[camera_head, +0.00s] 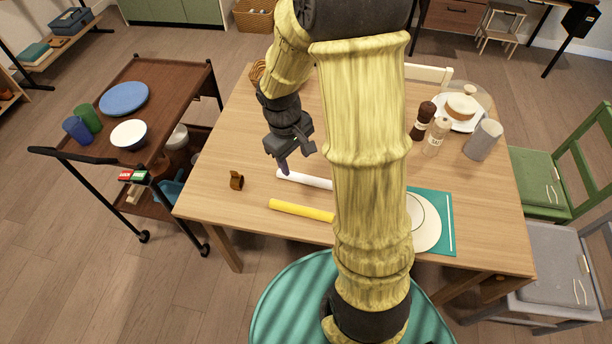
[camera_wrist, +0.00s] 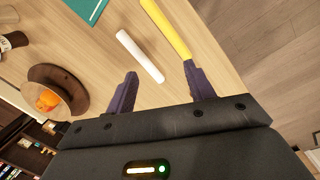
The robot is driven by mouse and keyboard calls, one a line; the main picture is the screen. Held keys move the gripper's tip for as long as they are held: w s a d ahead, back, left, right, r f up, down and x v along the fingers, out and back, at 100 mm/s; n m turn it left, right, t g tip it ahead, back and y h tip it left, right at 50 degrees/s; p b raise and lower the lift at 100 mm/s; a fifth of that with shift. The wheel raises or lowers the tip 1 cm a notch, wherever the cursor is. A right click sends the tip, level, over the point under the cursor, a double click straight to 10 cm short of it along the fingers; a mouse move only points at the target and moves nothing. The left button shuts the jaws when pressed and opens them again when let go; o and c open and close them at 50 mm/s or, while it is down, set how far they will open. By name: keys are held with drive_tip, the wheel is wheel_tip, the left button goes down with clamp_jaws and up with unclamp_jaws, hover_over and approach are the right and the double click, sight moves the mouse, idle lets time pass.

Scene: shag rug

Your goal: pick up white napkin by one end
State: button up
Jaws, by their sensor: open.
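The white napkin (camera_head: 305,180) is a rolled tube lying on the wooden table, its right part hidden behind my arm in the head view. In the wrist view the whole white napkin (camera_wrist: 140,56) shows, with its near end in front of the gap between my fingers. My gripper (camera_head: 291,162) is open and empty, at the napkin's left end in the head view. Its two dark purple fingers (camera_wrist: 159,70) stand apart in the wrist view. I cannot tell how high the fingertips are above the table.
A yellow rolled napkin (camera_head: 300,210) lies close beside the white one, near the right finger in the wrist view. A brown ring (camera_head: 236,180) stands to the left. A plate (camera_head: 425,222) on a teal placemat (camera_head: 446,238) lies to the right. Shakers and a cake stand farther back.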

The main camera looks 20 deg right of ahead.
drive_tip(key=w+d+f+n+g+h+p, duration=0.2)
drive_tip(key=w+d+f+n, duration=0.3)
drive_tip(key=w, duration=0.4)
drive_tip(key=shift+w+d+f+p, duration=0.15)
drive_tip(key=shift+d+f+p, duration=0.25)
drive_tip(key=shift+f+p, duration=0.25)
drive_tip(key=p, duration=0.3)
hover_over(323, 181)
drive_tip(key=w+a, duration=0.1)
drive_tip(key=a, duration=0.1)
drive_tip(key=f, duration=1.1)
drive_tip(key=shift+w+d+f, duration=0.15)
drive_tip(key=shift+w+d, duration=0.05)
drive_tip(key=shift+d, duration=0.05)
drive_tip(key=shift+f, duration=0.15)
drive_tip(key=shift+p+x, duration=0.85)
drive_tip(key=shift+x, duration=1.6)
drive_tip(key=shift+s, duration=0.15)
